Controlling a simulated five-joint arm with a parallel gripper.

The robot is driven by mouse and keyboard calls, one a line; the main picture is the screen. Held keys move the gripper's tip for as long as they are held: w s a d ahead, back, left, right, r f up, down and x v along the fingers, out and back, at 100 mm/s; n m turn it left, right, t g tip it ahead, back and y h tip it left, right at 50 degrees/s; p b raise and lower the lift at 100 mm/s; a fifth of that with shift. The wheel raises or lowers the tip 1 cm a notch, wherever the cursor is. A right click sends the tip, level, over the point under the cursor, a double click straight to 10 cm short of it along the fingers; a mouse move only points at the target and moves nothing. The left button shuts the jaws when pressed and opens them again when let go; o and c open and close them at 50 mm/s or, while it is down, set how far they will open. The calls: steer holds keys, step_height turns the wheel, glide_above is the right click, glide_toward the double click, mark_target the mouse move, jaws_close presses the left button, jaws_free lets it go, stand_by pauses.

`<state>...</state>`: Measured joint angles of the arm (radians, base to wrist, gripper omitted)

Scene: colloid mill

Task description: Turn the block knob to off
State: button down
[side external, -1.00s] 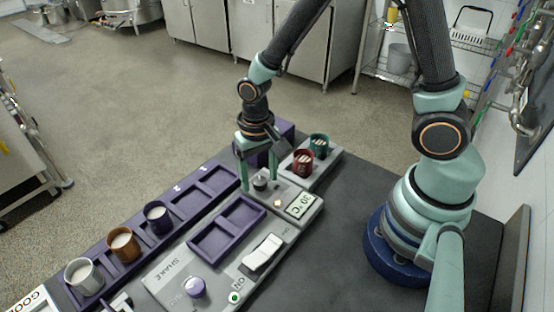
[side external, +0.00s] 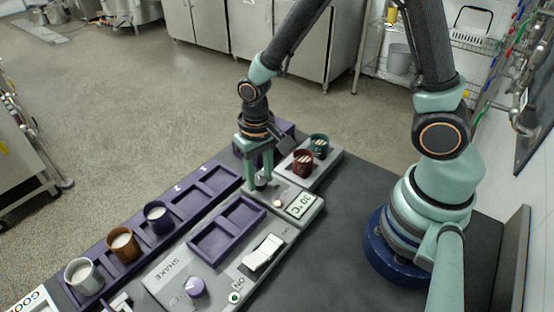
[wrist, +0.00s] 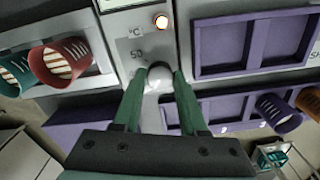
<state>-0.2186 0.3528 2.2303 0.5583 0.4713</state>
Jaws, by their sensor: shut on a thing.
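The block knob (wrist: 160,72) is a small round knob with a pale face, on the grey panel beside a "50" mark in the wrist view. In the side view the knob (side external: 261,183) is mostly hidden between the fingers. My gripper (wrist: 158,82) points down over the panel with its two green fingers shut on the knob, one on each side. In the side view the gripper (side external: 259,184) is at the panel's far end. The knob's pointer direction cannot be made out.
A lit orange lamp (wrist: 161,21) and a °C display (side external: 300,205) are near the knob. A red cup (side external: 303,163) and a green cup (side external: 319,146) stand close on the right. An empty purple tray (side external: 228,229), white rocker switch (side external: 264,252) and purple knob (side external: 195,288) are nearer the camera.

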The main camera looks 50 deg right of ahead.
mark_target(260, 180)
steer(key=n, duration=0.4)
steer(key=shift+n, duration=1.6)
steer(key=shift+c, duration=2.2)
jaws_free()
step_height(260, 180, up, 12)
